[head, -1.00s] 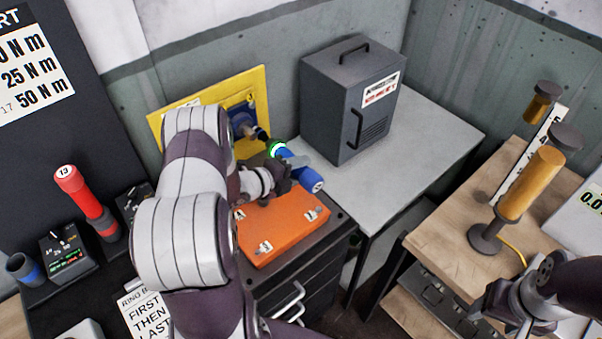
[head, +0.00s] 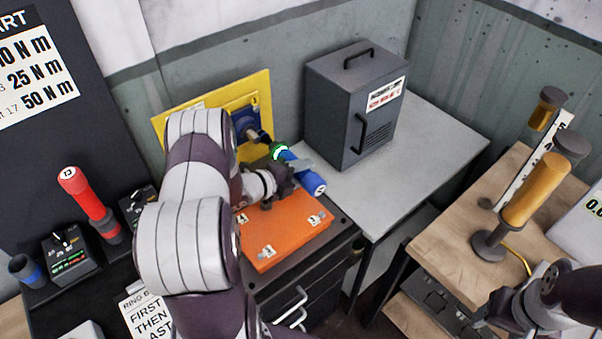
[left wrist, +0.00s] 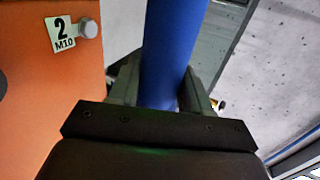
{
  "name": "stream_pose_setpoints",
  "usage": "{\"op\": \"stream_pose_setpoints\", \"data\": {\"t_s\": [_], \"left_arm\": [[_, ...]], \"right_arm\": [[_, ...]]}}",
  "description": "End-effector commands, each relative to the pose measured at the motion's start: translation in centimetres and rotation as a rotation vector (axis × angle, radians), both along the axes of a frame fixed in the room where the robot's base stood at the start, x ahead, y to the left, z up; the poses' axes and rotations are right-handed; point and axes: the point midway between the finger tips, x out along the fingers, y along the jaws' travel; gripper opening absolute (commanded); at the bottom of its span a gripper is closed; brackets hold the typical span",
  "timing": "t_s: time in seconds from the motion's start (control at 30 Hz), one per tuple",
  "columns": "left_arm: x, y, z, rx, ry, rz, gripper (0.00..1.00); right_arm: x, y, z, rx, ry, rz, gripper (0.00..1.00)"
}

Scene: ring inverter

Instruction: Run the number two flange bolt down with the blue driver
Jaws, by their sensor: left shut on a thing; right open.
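My left gripper (head: 284,178) is shut on the blue driver (head: 313,183), which also fills the upper middle of the left wrist view (left wrist: 172,50). The driver has a lit green ring, and its dark front end points at the blue flange (head: 240,112) on the yellow panel. I cannot tell whether its tip touches a bolt. In the left wrist view a bolt head (left wrist: 88,28) beside a "2 M10" label sits on an orange surface. My left arm hides part of the panel. My right gripper (head: 522,312) is open and empty at the lower right.
An orange tray (head: 285,232) with several labels lies under my left gripper. A grey cabinet (head: 350,115) stands right of the driver, on a grey table. A red driver (head: 85,200) stands upright at left.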

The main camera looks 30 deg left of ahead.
Motion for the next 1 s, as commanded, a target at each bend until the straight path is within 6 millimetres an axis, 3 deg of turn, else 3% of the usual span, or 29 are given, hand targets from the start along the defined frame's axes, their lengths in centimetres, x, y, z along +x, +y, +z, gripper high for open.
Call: {"op": "stream_pose_setpoints", "data": {"t_s": [1.0], "left_arm": [[0.6,1.3,0.2,0.002,-0.005,0.001,0.09]], "right_arm": [[0.0,0.0,-0.4,0.000,0.000,0.000,0.61]]}}
